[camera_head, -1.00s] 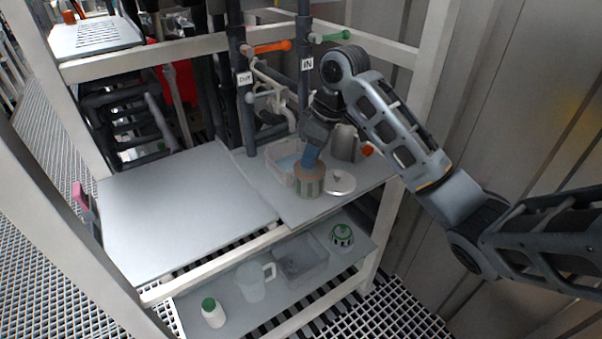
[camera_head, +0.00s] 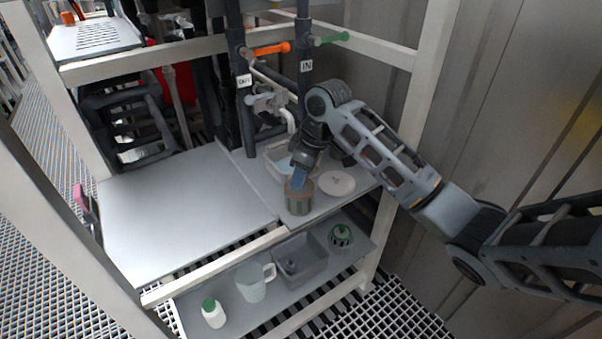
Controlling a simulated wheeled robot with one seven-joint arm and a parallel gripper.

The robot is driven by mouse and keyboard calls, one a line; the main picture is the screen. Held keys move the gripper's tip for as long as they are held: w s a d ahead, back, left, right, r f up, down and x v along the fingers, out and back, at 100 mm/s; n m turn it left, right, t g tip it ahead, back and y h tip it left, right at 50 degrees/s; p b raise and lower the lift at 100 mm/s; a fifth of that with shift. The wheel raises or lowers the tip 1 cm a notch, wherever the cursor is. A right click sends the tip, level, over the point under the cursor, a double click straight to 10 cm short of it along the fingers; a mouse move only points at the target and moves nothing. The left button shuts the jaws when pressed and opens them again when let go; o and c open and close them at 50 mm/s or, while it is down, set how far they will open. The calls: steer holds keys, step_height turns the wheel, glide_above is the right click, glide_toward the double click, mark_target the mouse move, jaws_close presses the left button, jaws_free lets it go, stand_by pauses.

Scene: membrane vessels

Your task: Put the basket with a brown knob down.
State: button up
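The basket with a brown knob (camera_head: 299,205) is a small round vessel with a brown top and grey-green striped sides. It is at the front of the right-hand upper shelf (camera_head: 328,207), roughly upright. My gripper (camera_head: 299,180) comes down from above with its blue fingers at the basket's top. It appears shut on the knob, which is hidden by the fingers. I cannot tell whether the basket's bottom touches the shelf or hangs just above it.
A pale round lid (camera_head: 337,184) lies right of the basket, and a clear tray (camera_head: 277,163) is behind. A green-knobbed basket (camera_head: 341,236), grey bin (camera_head: 308,262), jug (camera_head: 251,284) and green-capped bottle (camera_head: 213,313) stand below. The left plate (camera_head: 185,210) is bare.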

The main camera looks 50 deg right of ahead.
steer(key=o, duration=0.4)
steer(key=shift+o, duration=0.2)
steer(key=shift+r, duration=0.1)
steer(key=v, duration=1.2)
steer(key=shift+a+r, duration=0.1)
